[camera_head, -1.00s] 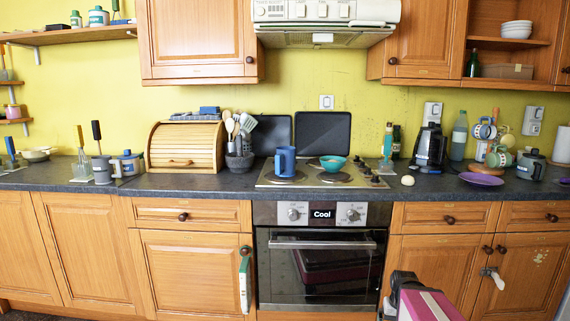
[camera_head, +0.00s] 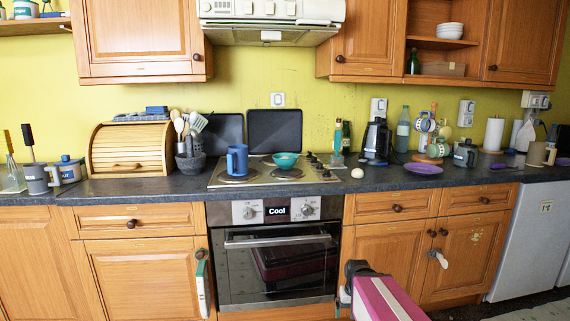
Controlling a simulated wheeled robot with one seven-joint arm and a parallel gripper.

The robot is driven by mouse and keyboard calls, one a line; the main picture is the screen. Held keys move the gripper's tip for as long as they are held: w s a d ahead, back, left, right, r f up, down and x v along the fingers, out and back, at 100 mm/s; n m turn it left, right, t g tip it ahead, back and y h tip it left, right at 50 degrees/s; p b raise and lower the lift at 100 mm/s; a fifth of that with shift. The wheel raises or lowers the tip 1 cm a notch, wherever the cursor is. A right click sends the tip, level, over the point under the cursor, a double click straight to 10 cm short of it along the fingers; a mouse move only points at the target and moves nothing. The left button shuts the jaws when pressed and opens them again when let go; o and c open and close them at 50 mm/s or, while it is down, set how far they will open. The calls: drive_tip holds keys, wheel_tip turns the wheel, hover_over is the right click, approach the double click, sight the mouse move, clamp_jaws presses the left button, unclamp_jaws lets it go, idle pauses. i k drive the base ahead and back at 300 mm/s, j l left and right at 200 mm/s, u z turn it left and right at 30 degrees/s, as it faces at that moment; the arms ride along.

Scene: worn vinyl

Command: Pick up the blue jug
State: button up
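The blue jug (camera_head: 237,160) stands upright on the left part of the hob (camera_head: 222,181), with its handle towards the left. A teal bowl (camera_head: 285,160) sits to its right on the same hob. My gripper (camera_head: 346,296) shows low in the picture, in front of the cupboards right of the oven, well below and apart from the jug. Its fingers are small and partly hidden by my pink arm link, so I cannot tell whether it is open or shut.
A wooden bread bin (camera_head: 130,150) and a utensil pot (camera_head: 190,162) stand left of the hob. A black coffee machine (camera_head: 377,141), a purple plate (camera_head: 423,168) and a mug tree (camera_head: 432,135) stand to the right. The extractor hood (camera_head: 272,22) hangs above.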

sight(238, 154)
drive_tip(key=i+j+u, duration=0.1)
drive_tip(key=u, duration=0.25)
drive_tip(key=i+j+u, duration=0.1)
drive_tip(key=j+u, duration=0.25)
drive_tip(key=l, duration=0.1)
